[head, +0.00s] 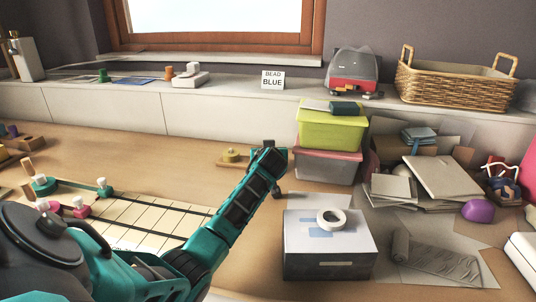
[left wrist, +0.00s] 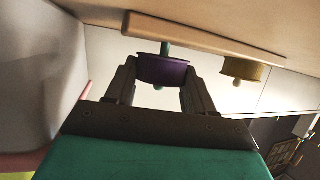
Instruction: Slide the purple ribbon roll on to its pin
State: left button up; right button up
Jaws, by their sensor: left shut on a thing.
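The purple ribbon roll (left wrist: 162,71) is between the two fingers of my left gripper (left wrist: 160,78) in the left wrist view, and the gripper is shut on it. A teal pin (left wrist: 165,48) shows between the roll and a wooden board (left wrist: 205,36). A small tip shows on the roll's other side, so the roll appears to be around the pin, with a gap to the board. In the head view my left arm hides the roll and pin; part of the board (head: 222,164) shows to the left. My right gripper is not in view.
A yellow roll (left wrist: 243,69) sits on the same board and also shows in the head view (head: 231,155). A green bin (head: 330,130) on a clear bin stands close to the right. A box with a white tape roll (head: 331,218) is nearer.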

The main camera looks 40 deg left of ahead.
pick_arm(q)
jog(key=o, duration=1)
jog(key=shift+f, duration=0.3)
jog(key=shift+o, duration=0.4)
jog(key=shift+s+d+f, duration=0.1)
jog(key=shift+f, duration=0.05)
jog(key=p+v, duration=0.1)
jog(key=v, duration=0.2)
jog(key=shift+s+d+r+p, duration=0.15)
jog(key=shift+d+r+p, duration=0.1)
jog(key=shift+r+p, duration=0.1)
jog(key=p+v, duration=0.2)
jog(key=v, duration=0.6)
jog(key=shift+s+r, duration=0.1)
jog(key=shift+r, duration=0.2)
